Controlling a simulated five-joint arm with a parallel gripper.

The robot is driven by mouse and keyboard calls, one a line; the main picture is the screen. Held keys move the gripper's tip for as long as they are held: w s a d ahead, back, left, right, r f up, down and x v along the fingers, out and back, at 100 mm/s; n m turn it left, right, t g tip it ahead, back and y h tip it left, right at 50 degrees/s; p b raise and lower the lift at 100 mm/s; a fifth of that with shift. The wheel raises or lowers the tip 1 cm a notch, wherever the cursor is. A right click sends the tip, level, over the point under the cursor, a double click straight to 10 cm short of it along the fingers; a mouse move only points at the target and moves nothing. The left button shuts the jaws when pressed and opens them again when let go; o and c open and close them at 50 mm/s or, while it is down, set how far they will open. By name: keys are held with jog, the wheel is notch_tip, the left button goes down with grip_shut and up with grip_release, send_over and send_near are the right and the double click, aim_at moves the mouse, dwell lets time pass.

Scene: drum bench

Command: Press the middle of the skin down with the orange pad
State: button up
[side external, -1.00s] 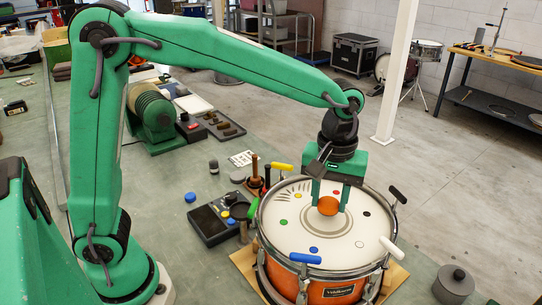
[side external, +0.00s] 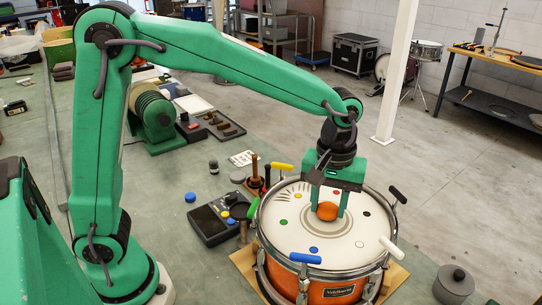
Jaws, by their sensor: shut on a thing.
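My gripper (side external: 328,208) is shut on the round orange pad (side external: 327,211), with one green finger on each side of it. The pad is over the middle of the white drum skin (side external: 338,246). It looks very low, at or just above the skin. I cannot tell whether it touches or whether the skin is dented. The fingers partly cover the pad's sides, and the pad hides the skin's centre. The skin carries small coloured dots around its outer part.
The drum has an orange shell (side external: 335,292) and stands on a wooden board. Blue (side external: 305,258), white (side external: 389,247), black (side external: 398,194) and yellow (side external: 282,166) handles stick out around its rim.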

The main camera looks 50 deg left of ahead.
jog(key=shift+f, duration=0.7)
dwell(1.1)
jog(key=shift+r, duration=0.1)
jog(key=shift+r, duration=3)
jog(key=shift+a, duration=0.1)
jog(key=shift+w+a, duration=0.3)
jog(key=shift+a, duration=0.1)
jog(key=w+a+m, duration=0.2)
jog(key=a+m, duration=0.1)
jog(key=a, duration=0.4)
jog(key=w+a+r+m, duration=0.1)
jog(key=w+a+m, duration=0.2)
jog(key=a, duration=0.5)
jog(key=shift+w+a+r+m, duration=0.25)
jog(key=shift+a+r+m, duration=0.05)
jog(key=shift+m, duration=0.1)
